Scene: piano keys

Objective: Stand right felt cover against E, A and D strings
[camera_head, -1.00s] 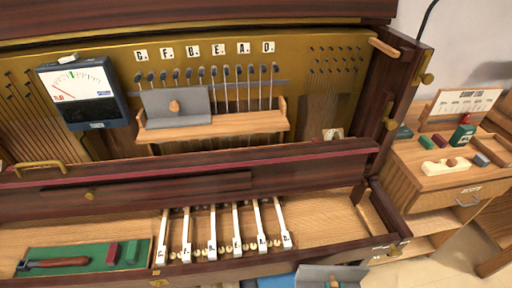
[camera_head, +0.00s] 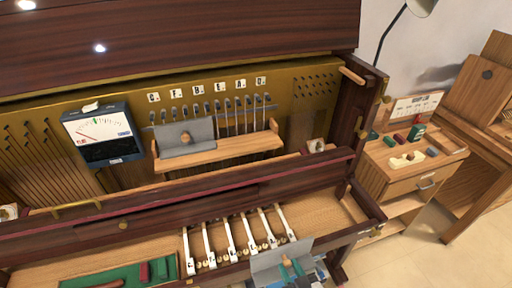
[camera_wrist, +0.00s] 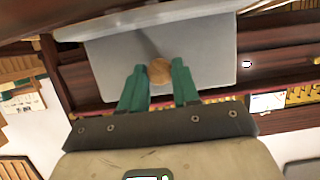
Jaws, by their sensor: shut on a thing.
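The right felt cover (camera_head: 268,259) is a grey panel, low in the head view in front of the keys. In the wrist view the cover (camera_wrist: 210,48) spans the space ahead, with a round wooden knob (camera_wrist: 159,70). My gripper (camera_head: 291,268) has teal fingers; in the wrist view they (camera_wrist: 159,84) are shut on the knob. The E, A and D strings (camera_head: 238,115) stand uncovered, under their letter tiles. A matching grey cover (camera_head: 172,138) leans against the strings to their left, on the wooden shelf (camera_head: 240,143). The shelf's right half is bare.
A dark red-edged rail (camera_head: 200,185) runs between the held cover and the shelf. White keys (camera_head: 230,240) lie below it. A meter (camera_head: 100,133) hangs left of the shelf. A side cabinet (camera_head: 405,180) with small items stands right.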

